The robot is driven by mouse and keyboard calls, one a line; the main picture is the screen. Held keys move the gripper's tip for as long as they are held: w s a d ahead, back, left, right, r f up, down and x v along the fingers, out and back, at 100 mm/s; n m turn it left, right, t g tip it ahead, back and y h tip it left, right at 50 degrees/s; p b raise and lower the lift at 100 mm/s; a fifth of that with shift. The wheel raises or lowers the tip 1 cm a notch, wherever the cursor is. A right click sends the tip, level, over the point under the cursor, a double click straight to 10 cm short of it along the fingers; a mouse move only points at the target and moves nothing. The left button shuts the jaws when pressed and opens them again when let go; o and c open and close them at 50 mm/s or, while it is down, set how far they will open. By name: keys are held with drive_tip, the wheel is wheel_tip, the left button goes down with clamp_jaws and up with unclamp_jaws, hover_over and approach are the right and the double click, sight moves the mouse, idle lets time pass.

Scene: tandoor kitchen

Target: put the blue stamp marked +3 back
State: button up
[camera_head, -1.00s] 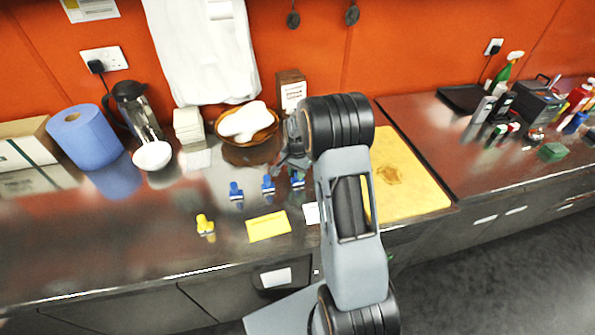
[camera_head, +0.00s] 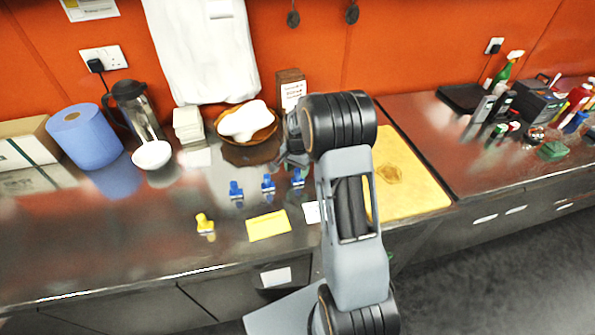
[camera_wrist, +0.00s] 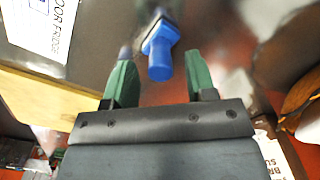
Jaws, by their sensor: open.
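Three blue stamps stand in a row on the steel counter in the head view: a left one (camera_head: 236,190), a middle one (camera_head: 268,184) and a right one (camera_head: 298,177). No +3 mark is legible on any of them. My gripper (camera_head: 294,158) is just behind the right one, partly hidden by my arm. In the wrist view my gripper (camera_wrist: 160,70) is open, its two green fingers apart. One blue stamp (camera_wrist: 160,48) shows between and just beyond the fingertips, not gripped. A yellow stamp (camera_head: 204,224) stands nearer the front edge.
A yellow card (camera_head: 268,226) and a white card (camera_head: 312,212) lie in front of the blue stamps. A basket (camera_head: 270,136) with white cloth and a brown box (camera_head: 291,84) stand behind. A yellow board (camera_head: 405,180) lies to the right.

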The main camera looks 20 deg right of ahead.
sight(297, 171)
wheel_tip(297, 171, up, 11)
drive_tip(key=b, duration=0.1)
drive_tip(key=s+a+r+n+t, duration=0.2)
drive_tip(key=s+a+r+n, duration=0.45)
drive_tip(key=s, duration=0.45)
drive_tip(key=s+a+n+t, duration=0.2)
drive_tip(key=s+a+n, duration=0.1)
drive_tip(key=s, duration=0.8)
drive_tip(key=shift+a+f+n, duration=0.2)
drive_tip(key=shift+a+n, duration=0.15)
drive_tip(key=shift+n, duration=0.5)
